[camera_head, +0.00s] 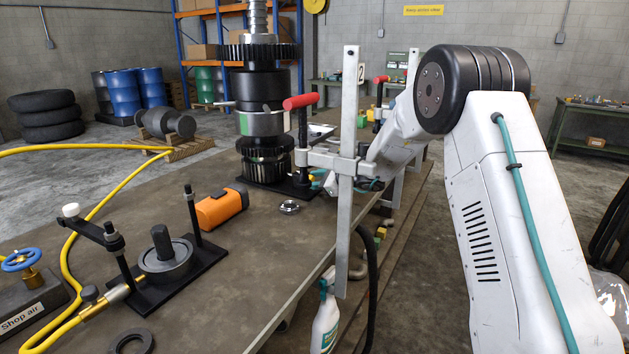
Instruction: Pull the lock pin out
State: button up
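A tall gear stack on a shaft stands on a dark base plate (288,184) on the bench, with a black cylinder (256,88) above a silver collar (262,122). A thin light rod (223,103) sticks out to the left near the collar. It may be the lock pin, but I cannot tell for sure. My arm reaches over from the right and down behind the upright clamp bar. The wrist end is low, right of the stack, and largely hidden by the clamp. I cannot make out the fingertips or whether they hold anything.
A clamp with a red handle (300,101) and tall grey bar (346,150) stands at the bench edge, between my arm and the stack. An orange box (222,207), a press fixture (166,258), a yellow air hose (105,203) and a dark ring (130,342) occupy the left bench.

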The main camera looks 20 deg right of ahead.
grip_shut()
jog(key=shift+s+d+f, duration=0.1)
jog(key=shift+s+d, duration=0.85)
jog(key=shift+d, duration=0.1)
grip_release()
jog(key=shift+d, duration=0.1)
jog(key=shift+s, duration=0.1)
jog(key=shift+v, duration=3.95)
